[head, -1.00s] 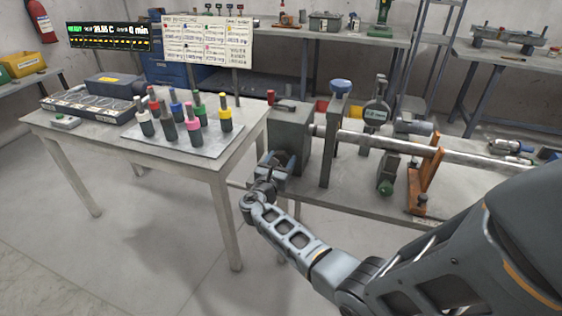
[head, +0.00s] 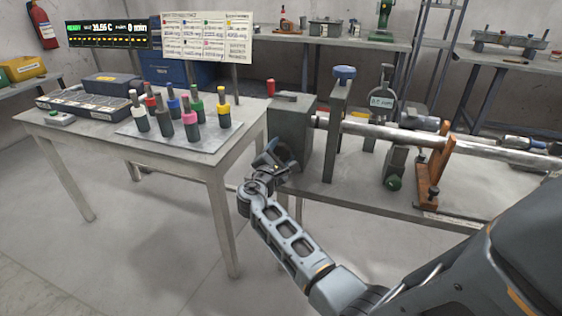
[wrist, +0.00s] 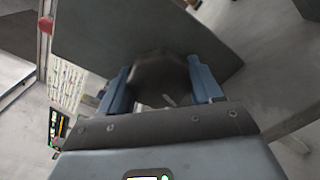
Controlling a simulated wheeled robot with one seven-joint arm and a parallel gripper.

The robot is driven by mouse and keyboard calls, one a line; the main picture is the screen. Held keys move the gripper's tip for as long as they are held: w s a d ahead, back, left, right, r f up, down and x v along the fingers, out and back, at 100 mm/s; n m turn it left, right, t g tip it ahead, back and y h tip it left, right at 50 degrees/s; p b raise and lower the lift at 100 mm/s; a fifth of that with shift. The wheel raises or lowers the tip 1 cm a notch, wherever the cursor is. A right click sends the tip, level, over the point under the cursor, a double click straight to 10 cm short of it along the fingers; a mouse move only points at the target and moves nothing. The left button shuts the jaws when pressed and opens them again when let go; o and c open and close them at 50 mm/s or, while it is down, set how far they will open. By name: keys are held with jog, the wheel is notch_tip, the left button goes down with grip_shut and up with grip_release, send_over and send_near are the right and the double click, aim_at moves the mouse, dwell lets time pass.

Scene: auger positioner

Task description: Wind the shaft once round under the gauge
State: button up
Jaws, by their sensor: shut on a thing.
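The long metal shaft (head: 385,131) lies level, running right from a grey block (head: 293,132) past a grey post with a blue knob (head: 340,125). The gauge (head: 382,101) stands at the shaft, its round face toward me; its small reading is too blurred to trust. My gripper (head: 272,164) is at the block's left front side. In the wrist view, its blue fingers (wrist: 160,82) are shut on a dark rounded knob (wrist: 162,76) in front of the block's flat face. The knob is mostly hidden in the head view.
An orange stand (head: 434,165) supports the shaft at the right. A display (head: 108,34) and a chart (head: 207,38) stand behind. Floor between the tables is open.

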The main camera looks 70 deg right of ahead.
jog(key=shift+f+m+b, duration=0.1)
jog(key=shift+m+b, duration=1.15)
jog(key=shift+m, duration=0.15)
jog(key=o, duration=1)
jog(key=shift+a, duration=0.1)
jog(key=shift+s+a, duration=0.15)
jog(key=shift+a, duration=1.8)
jog(key=shift+s+a, duration=0.15)
jog(key=shift+a, duration=1.75)
